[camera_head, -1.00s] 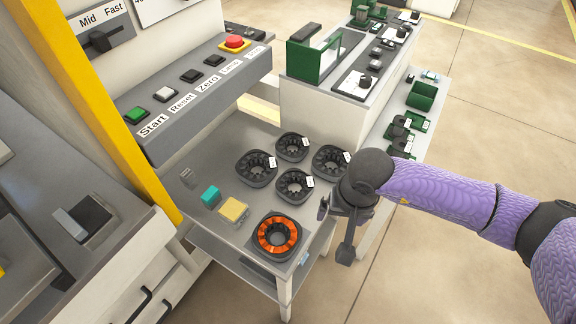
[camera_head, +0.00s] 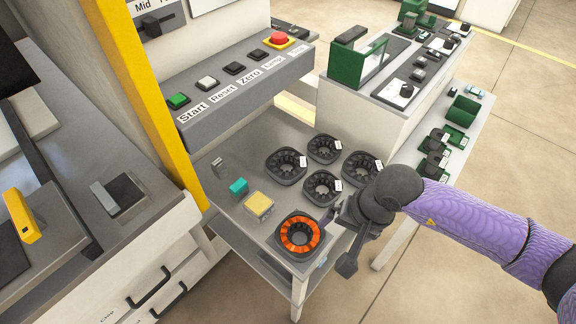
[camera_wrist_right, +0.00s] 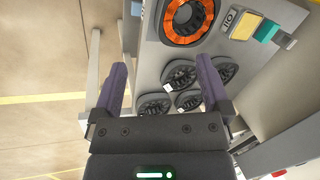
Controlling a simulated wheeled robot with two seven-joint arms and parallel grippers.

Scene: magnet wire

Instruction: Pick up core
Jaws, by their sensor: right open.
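A core wound with orange wire (camera_head: 299,234) sits in a dark square holder at the front corner of the grey table (camera_head: 228,210). Several black ring-shaped cores with white tags lie behind it, among them a left one (camera_head: 286,166), a back one (camera_head: 323,149), a right one (camera_head: 361,167) and a front one (camera_head: 321,188). My right gripper (camera_head: 339,243) is open and empty, just right of the orange-wound core. In the right wrist view, my right gripper (camera_wrist_right: 162,82) has its fingers spread, with the orange-wound core (camera_wrist_right: 187,15) beyond them at the top and black cores below. My left gripper is not in view.
A yellow-topped block (camera_head: 258,205) and a teal block (camera_head: 238,187) lie left of the cores. A control panel (camera_head: 250,80) with buttons overhangs the table's back. A white bench (camera_head: 365,120) with green devices stands behind at the right. Open floor lies at front right.

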